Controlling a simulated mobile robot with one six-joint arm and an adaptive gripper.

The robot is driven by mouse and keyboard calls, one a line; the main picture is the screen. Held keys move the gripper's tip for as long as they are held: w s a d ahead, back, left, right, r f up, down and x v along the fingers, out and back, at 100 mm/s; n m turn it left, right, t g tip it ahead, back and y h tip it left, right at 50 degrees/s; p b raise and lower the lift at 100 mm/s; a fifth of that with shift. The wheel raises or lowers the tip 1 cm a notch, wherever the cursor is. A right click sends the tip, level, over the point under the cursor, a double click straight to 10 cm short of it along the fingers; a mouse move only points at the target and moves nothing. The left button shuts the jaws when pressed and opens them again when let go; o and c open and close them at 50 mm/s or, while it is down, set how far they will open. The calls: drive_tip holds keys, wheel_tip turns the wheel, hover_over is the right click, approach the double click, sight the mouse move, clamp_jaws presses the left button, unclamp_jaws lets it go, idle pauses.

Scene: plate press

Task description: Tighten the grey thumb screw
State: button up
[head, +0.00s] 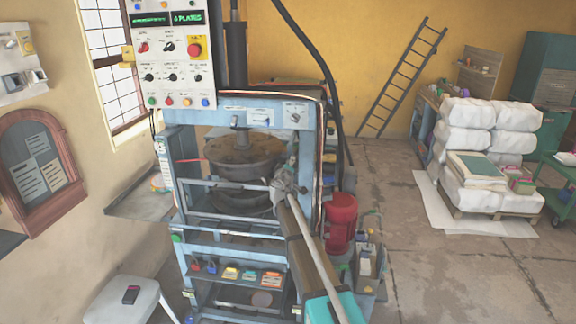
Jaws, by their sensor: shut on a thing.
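My gripper (279,184) is at the right front of the blue plate press (228,116), at about the height of the lower round platen. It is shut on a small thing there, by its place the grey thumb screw. The fingers and wrist cover the screw, so its shape and how deep it sits cannot be told. My arm reaches up to it from the lower right and hides part of the press's right upright.
A dark round platen (245,150) sits inside the press. A control panel (170,60) hangs at upper left and a red motor (341,222) stands right of my arm. A white stool (130,300) is at lower left.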

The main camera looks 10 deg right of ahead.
drive_tip(key=m, duration=0.5)
drive_tip(key=shift+m, duration=0.3)
drive_tip(key=m, duration=0.5)
drive_tip(key=o, duration=1.2)
drive_tip(key=shift+c, duration=0.2)
drive_tip(key=shift+s, duration=0.1)
drive_tip(key=v, duration=1.1)
drive_tip(key=shift+s, duration=0.35)
drive_tip(key=shift+a, duration=0.15)
